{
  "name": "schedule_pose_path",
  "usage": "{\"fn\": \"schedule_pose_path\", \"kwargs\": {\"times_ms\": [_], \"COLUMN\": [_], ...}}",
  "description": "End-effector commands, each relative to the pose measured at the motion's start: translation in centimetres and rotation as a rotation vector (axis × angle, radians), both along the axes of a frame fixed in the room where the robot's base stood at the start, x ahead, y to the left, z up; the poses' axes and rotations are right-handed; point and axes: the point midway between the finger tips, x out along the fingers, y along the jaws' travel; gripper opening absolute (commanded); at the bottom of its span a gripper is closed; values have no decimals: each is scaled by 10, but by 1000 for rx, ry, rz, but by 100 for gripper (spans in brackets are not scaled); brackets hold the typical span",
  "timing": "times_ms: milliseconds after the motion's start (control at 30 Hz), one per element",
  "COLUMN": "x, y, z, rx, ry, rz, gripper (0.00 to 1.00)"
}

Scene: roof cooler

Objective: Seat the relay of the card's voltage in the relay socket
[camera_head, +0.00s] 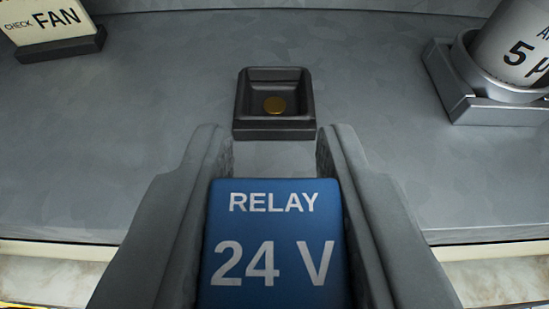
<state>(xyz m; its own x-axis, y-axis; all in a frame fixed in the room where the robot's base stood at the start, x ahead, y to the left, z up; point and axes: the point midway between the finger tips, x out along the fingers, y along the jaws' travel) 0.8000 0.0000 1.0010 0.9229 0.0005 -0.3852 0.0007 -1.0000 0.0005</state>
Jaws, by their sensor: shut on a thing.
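My gripper (273,170) is shut on a blue relay (272,228) marked "RELAY 24 V". The relay sits between the two grey fingers, and its lower part runs out of the picture. A black square socket (274,129) with a raised rim stands on the grey metal surface beyond the fingertips. The socket is empty except for a round brass-coloured contact on its floor. The relay is on the near side of the socket and apart from it in the picture. A card (45,16) at the top left reads "CHECK FAN"; its upper part is cut off, and no voltage shows on it.
The card stands in a black holder (58,48). At the right, a grey capacitor-like cylinder (512,45) marked "5 µ" leans in a metal holder (495,112). The grey surface (150,130) is clear on both sides of the socket. Its near edge crosses the lower picture.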

Motion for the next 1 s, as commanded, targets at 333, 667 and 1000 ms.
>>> {"fn": "schedule_pose_path", "kwargs": {"times_ms": [333, 667, 1000], "x": [17, 33, 49], "y": [0, 0, 0], "z": [-1, -2, -4], "rx": [-1, -1, 0], "ry": [0, 0, 0], "rz": [0, 0, 0], "gripper": [1, 1, 1]}}
